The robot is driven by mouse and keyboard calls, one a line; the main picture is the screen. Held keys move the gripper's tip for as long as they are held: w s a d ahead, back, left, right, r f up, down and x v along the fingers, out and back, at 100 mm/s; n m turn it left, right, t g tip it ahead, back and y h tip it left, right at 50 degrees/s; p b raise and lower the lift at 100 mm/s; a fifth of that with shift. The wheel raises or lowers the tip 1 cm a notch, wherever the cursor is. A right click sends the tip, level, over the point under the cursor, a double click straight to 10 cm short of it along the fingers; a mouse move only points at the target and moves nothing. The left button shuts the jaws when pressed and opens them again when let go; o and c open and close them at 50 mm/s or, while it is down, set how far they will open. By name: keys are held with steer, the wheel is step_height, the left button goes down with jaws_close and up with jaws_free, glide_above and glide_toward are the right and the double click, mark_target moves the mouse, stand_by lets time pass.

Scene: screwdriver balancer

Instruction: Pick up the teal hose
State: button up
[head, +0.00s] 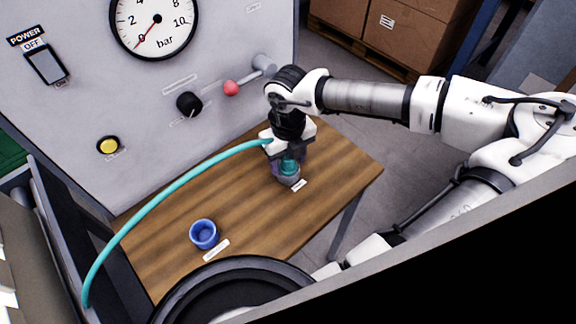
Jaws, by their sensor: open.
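The teal hose (170,189) arcs up from the lower left over the wooden table and runs to my gripper. A teal piece (288,166), apparently the hose's end, points down just above or in a greyish holder (290,180) on the table. My gripper (287,170) points down over this holder, with its open fingers around or beside the teal piece. The gripper body hides where the hose bends down, and I cannot tell whether the fingers touch it.
A blue cup (204,234) stands on the wooden table (160,245) with a white label before it. A grey panel (80,110) behind carries a gauge (153,24), a black knob (189,103), a red ball handle (231,88) and a yellow button (108,145). A dark round rim (235,268) fills the front.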

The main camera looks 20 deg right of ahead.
steer(key=shift+r, duration=0.1)
steer(key=c, duration=1.1)
